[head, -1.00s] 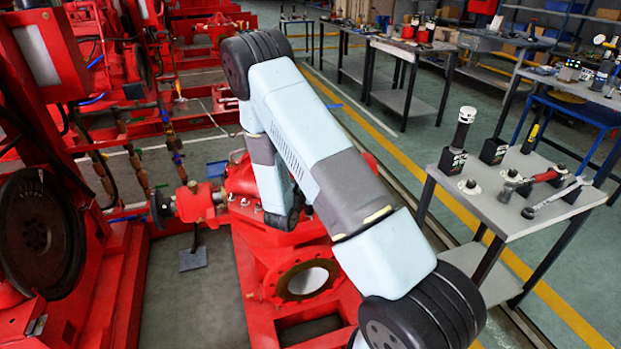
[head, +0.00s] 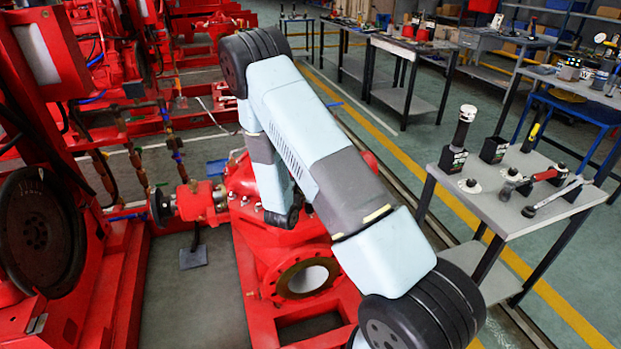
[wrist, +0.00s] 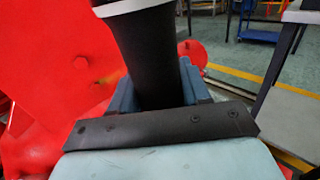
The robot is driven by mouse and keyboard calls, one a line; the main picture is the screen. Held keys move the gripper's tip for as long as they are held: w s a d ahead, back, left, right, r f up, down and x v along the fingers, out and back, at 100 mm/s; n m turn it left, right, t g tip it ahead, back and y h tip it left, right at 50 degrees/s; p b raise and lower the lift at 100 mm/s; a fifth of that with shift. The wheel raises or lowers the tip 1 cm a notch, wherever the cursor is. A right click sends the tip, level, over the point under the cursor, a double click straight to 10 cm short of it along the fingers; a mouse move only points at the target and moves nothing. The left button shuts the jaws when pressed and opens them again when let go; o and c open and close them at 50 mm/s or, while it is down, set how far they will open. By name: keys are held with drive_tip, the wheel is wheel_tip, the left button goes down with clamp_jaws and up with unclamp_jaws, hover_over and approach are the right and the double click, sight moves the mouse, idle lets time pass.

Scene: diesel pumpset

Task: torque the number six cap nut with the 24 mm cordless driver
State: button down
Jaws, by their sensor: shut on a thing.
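My gripper (wrist: 157,92) has its blue-grey fingers shut on a black cylindrical body, which looks like the cordless driver (wrist: 147,48). A pale band shows at the driver's upper end in the wrist view. Its socket end and size marking are out of sight. The red pump casing (wrist: 50,50) is close behind and to the left of the driver. In the head view my arm hides the gripper and the driver, over the red pump (head: 290,235). I cannot make out the number six cap nut or any number, nor whether the driver touches a nut.
A grey tool table (head: 500,205) stands at right. It carries another black, white-topped driver (head: 462,135) in a holder, an empty-looking black holder (head: 493,150) and wrenches (head: 555,195). A large dark flywheel (head: 40,232) is at left. Floor is clear between pump and table.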

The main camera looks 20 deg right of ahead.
drive_tip(key=shift+f, duration=0.3)
idle(1.0)
